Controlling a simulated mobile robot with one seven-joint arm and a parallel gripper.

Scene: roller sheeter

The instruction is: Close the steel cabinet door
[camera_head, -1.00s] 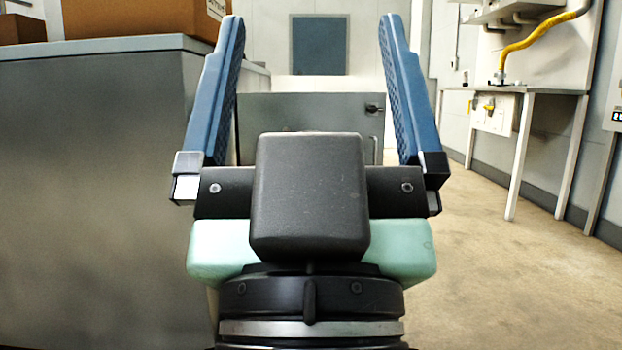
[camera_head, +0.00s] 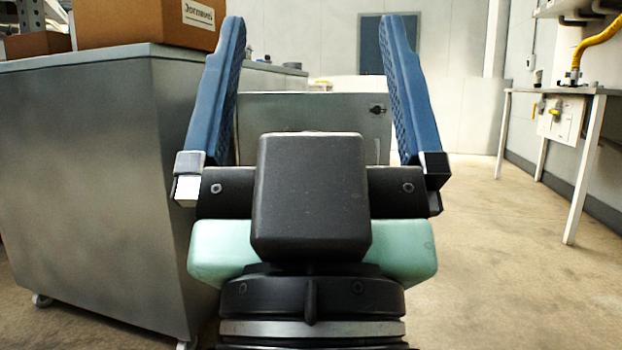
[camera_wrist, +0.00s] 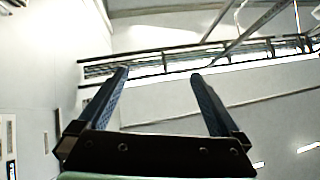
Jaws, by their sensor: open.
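A grey steel panel with a small dark latch (camera_head: 377,110), which looks like the cabinet door (camera_head: 315,112), stands upright ahead in the head view. It shows between the blue fingers of my gripper (camera_head: 313,22), beyond them. My gripper's body hides the panel's lower part. I cannot tell how far the door stands from its frame. My gripper is open and empty, with its fingers pointing up and wide apart. In the wrist view my gripper (camera_wrist: 159,74) also shows open, with only wall and ceiling structure beyond it. The door does not show there.
A large grey steel unit on casters (camera_head: 100,190) stands close on the left, with cardboard boxes (camera_head: 150,22) on top. A bench (camera_head: 555,90) with a yellow hose (camera_head: 597,45) stands along the right wall. Bare floor (camera_head: 490,250) lies open on the right.

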